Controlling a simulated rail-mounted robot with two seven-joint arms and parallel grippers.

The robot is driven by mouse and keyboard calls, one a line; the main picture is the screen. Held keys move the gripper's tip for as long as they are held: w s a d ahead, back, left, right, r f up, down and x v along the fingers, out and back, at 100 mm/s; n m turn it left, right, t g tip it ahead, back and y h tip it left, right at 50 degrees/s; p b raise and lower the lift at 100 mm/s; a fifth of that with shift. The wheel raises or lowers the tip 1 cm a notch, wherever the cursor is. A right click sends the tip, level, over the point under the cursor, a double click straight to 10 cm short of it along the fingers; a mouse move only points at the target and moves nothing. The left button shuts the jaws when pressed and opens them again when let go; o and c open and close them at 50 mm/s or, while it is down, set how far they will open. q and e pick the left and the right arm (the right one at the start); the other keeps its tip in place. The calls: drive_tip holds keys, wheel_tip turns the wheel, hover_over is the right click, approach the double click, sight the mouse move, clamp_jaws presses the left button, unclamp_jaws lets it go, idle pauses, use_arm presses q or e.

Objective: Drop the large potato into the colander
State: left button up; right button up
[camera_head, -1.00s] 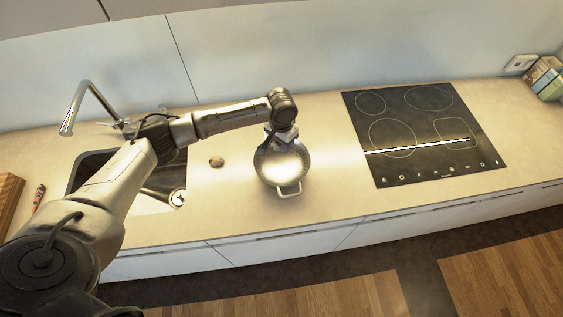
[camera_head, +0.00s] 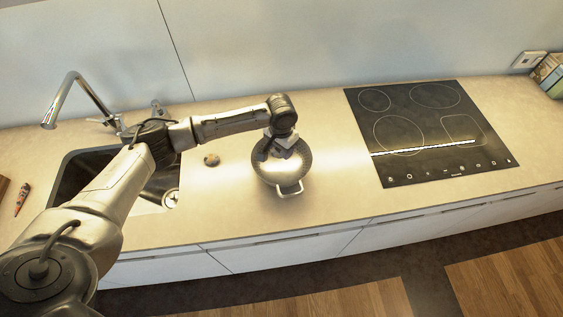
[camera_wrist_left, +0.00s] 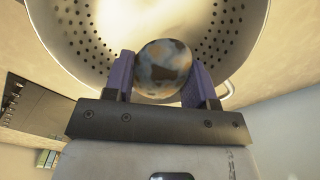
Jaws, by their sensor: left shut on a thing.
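The metal colander (camera_head: 298,170) stands on the counter between the sink and the cooktop, with a handle toward the front. It also shows in the left wrist view (camera_wrist_left: 80,40), its perforated inside filling the upper part. My left gripper (camera_head: 280,152) is over the colander's opening. In the left wrist view it is shut on a mottled brown and grey round potato (camera_wrist_left: 163,66), held between its two purple fingers. The head view hides this potato behind the gripper. A small brown potato-like lump (camera_head: 211,160) lies on the counter left of the colander. My right gripper is out of view.
The sink (camera_head: 75,170) with its faucet (camera_head: 75,90) is at the left, under my left arm. A black cooktop (camera_head: 425,130) lies to the right. The counter between colander and cooktop is clear. A carrot-like object (camera_head: 22,198) lies at far left.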

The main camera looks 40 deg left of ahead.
use_arm(q)
drive_tip(key=o, duration=1)
drive_tip(key=shift+r, duration=0.15)
drive_tip(key=shift+r+p, duration=0.35)
drive_tip(key=shift+r, duration=6.45)
